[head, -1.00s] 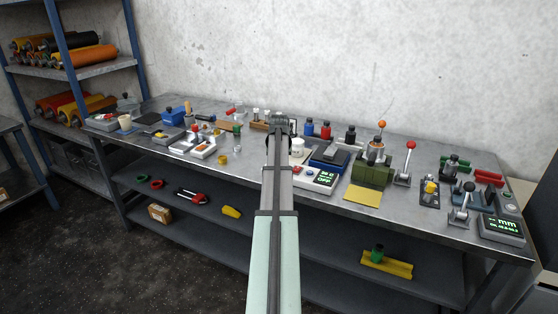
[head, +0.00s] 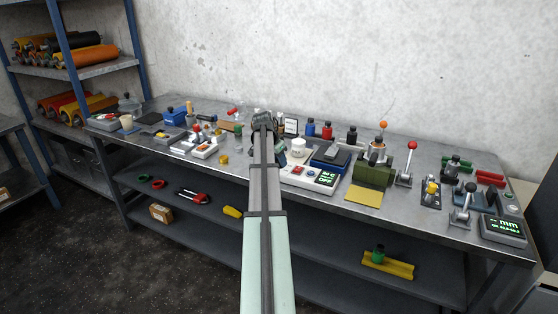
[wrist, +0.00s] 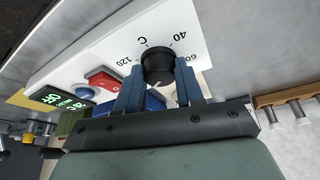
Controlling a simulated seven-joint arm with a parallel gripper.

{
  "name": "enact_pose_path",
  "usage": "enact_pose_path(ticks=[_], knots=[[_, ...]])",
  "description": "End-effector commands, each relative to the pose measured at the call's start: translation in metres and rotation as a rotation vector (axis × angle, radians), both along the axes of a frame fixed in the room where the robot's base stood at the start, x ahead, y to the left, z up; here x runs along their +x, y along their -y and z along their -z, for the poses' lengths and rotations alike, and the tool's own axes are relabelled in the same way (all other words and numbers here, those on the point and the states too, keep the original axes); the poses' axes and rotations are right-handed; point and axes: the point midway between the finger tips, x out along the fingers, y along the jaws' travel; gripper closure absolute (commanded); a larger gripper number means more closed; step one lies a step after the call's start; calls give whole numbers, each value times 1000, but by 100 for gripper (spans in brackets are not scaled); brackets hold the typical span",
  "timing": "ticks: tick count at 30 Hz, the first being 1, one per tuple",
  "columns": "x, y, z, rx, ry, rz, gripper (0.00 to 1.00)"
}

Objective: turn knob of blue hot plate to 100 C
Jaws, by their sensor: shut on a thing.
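The blue hot plate has a white body (head: 297,178) and a blue top (head: 325,162), on the bench right of my arm in the head view. Its white front panel (wrist: 110,50) fills the upper wrist view. The black knob (wrist: 157,62) stands on it, ringed by printed marks; 40, 60, 120 and C are readable. My gripper (wrist: 159,84) is shut on the knob, one blue finger on each side. Which mark the knob points at cannot be told.
A red switch (wrist: 103,79) and a lit green display (wrist: 58,97) sit on the same panel. A green device (head: 373,171) and a yellow sheet (head: 364,195) lie to the right.

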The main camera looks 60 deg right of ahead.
Motion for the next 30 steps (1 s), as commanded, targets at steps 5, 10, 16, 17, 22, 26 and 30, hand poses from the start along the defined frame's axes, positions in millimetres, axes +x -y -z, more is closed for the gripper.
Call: enact_pose_path(ticks=[5, 10, 16, 17, 22, 26, 30], knots=[[1, -1, 1, 3, 1, 48, 94], [1, -1, 1, 4, 2, 66, 94], [1, -1, 1, 4, 2, 69, 94], [1, -1, 1, 4, 2, 69, 94], [1, -1, 1, 5, 2, 69, 60], [1, -1, 1, 3, 1, 68, 48], [1, 0, 0, 2, 1, 68, 38]])
